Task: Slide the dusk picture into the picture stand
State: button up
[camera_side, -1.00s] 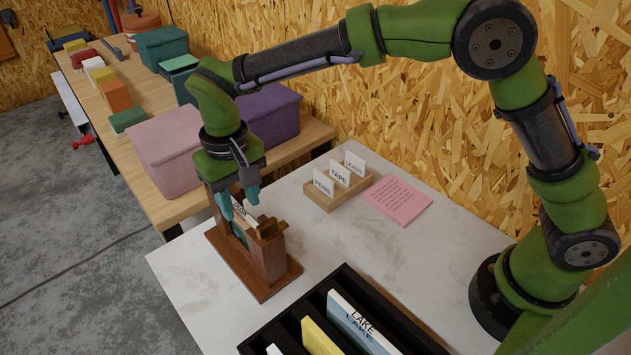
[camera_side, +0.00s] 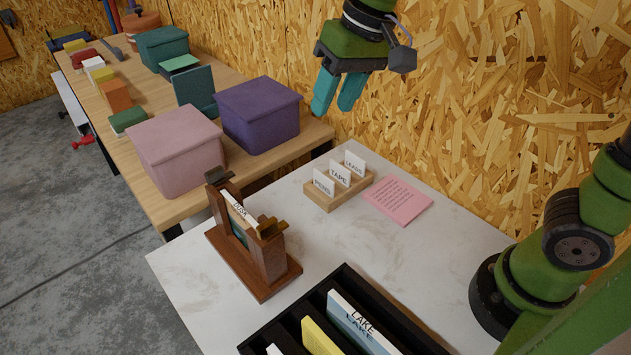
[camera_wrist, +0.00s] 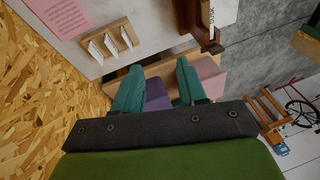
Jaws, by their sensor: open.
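The dusk picture (camera_side: 240,212) stands upright in the wooden picture stand (camera_side: 270,262), between its posts, with its white labelled top edge showing. Its lower part is mostly hidden by the stand's frame. In the wrist view the dusk picture (camera_wrist: 224,10) and part of the stand (camera_wrist: 188,18) show at the top edge. My gripper (camera_side: 337,108) is open and empty, high above the bench and well clear of the stand, up and to its right in the side view. Its teal fingers (camera_wrist: 157,90) are apart with nothing between them.
A black rack (camera_side: 262,345) holds the lake picture (camera_side: 358,325), a yellow one (camera_side: 320,337) and a white one. A wooden card holder (camera_side: 338,192) and pink note (camera_side: 397,199) lie behind. Pink (camera_side: 177,150) and purple (camera_side: 258,115) boxes stand on the plank bench.

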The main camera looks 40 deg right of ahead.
jog(key=s+d+f+m+t, duration=0.2)
jog(key=s+d+f+t, duration=0.2)
jog(key=s+d, duration=0.6)
jog(key=shift+s+m, duration=0.3)
jog(key=shift+s, duration=0.3)
jog(key=shift+a, duration=0.1)
